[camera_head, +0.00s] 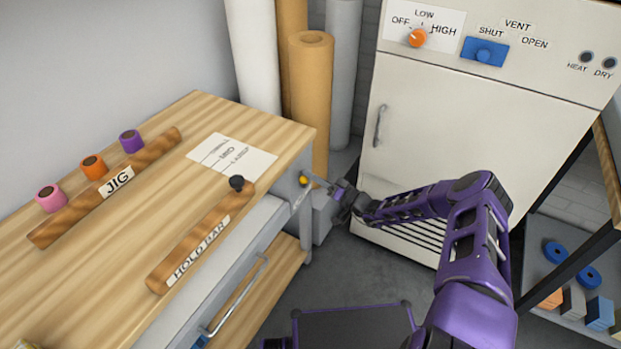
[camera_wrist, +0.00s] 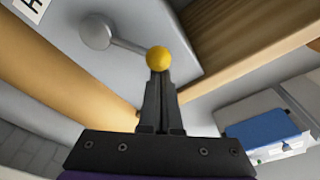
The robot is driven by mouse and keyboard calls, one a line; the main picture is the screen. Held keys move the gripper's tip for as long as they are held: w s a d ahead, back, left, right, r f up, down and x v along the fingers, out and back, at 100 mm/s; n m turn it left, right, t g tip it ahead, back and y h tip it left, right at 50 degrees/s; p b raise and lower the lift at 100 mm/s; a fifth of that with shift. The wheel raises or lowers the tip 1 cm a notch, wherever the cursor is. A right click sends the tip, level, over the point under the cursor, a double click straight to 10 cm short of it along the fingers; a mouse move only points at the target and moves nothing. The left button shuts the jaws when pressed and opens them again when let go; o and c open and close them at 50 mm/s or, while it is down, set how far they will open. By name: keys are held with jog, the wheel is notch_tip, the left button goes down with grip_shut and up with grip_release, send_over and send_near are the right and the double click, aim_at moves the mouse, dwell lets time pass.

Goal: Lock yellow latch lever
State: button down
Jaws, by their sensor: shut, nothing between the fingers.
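The yellow latch lever's round knob (camera_head: 303,180) shows at the bench's right end in the head view. In the wrist view the yellow knob (camera_wrist: 159,58) sits at the end of a thin grey rod, which runs left to a round grey pivot (camera_wrist: 96,31) on a grey plate. My gripper (camera_head: 330,186) is beside the knob in the head view. In the wrist view my gripper (camera_wrist: 161,78) has its fingers together, tips right at the knob's near side. I cannot tell whether they touch it. The knob is not between the fingers.
The wooden bench (camera_head: 110,270) carries a hold bar (camera_head: 190,250), a jig bar (camera_head: 60,222) and a paper sheet (camera_head: 232,157). Upright rolls (camera_head: 310,100) stand behind the bench. A white cabinet (camera_head: 450,130) stands behind my arm. A dark-framed shelf (camera_head: 560,230) is at right.

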jog(key=shift+s+a+f, duration=0.1)
jog(key=shift+s, duration=0.2)
dwell(0.4)
